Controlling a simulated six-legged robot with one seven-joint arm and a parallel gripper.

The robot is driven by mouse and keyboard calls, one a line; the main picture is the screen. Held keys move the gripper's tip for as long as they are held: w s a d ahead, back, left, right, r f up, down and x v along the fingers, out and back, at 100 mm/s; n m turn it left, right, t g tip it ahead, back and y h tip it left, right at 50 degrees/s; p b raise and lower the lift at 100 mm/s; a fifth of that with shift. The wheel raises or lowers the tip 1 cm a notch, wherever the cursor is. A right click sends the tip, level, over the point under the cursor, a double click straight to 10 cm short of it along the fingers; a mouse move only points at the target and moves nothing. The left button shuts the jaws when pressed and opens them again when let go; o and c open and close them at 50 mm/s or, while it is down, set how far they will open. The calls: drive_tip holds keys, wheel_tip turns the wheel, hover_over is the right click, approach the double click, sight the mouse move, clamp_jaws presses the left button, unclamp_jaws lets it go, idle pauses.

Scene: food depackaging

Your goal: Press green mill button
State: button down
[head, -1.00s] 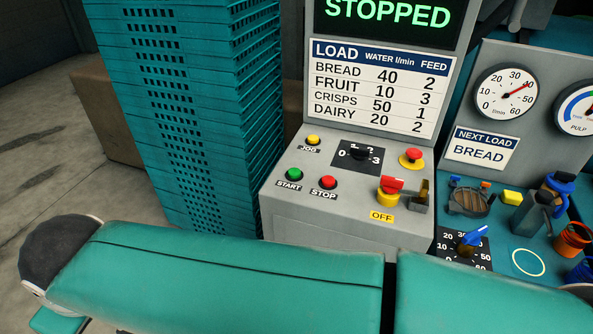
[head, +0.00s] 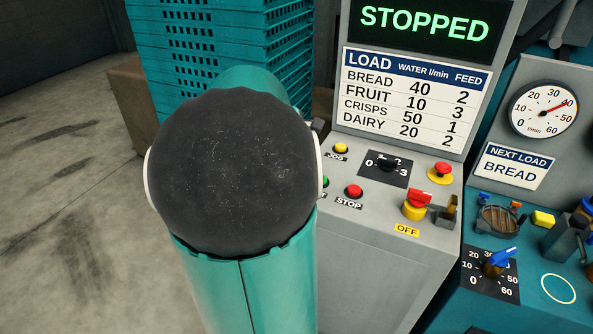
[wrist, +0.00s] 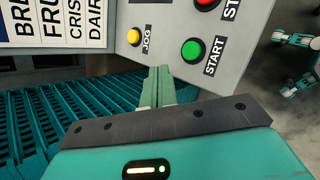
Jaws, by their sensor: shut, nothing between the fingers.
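The green START button (wrist: 192,50) sits on the grey control panel (wrist: 160,20) in the wrist view, right of and above my gripper's fingertips. My gripper (wrist: 158,74) is shut and empty, its fingers close together near the panel's edge beside START and JOG. I cannot tell whether they touch the panel. In the head view only a sliver of the green button (head: 325,182) shows past my arm, which hides most of it. My gripper's fingers are not clear in that view. The display (head: 425,25) reads STOPPED.
The red STOP button (head: 353,191) and yellow JOG button (head: 341,148) are close to START. A red-handled switch (head: 416,204) stands above the OFF label. A red emergency-type button (head: 440,171) is farther right. Stacked teal crates (head: 222,30) stand left of the panel.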

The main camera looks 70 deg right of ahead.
drive_tip(key=s+d, duration=0.1)
drive_tip(key=s+d+g, duration=0.1)
drive_tip(key=shift+s+d+r, duration=0.1)
drive_tip(key=shift+s+r, duration=0.05)
drive_tip(key=shift+s, duration=0.25)
drive_tip(key=shift+f, duration=4.45)
drive_tip(key=shift+f, duration=0.4)
drive_tip(key=shift+f, duration=0.5)
drive_tip(key=shift+r, duration=0.95)
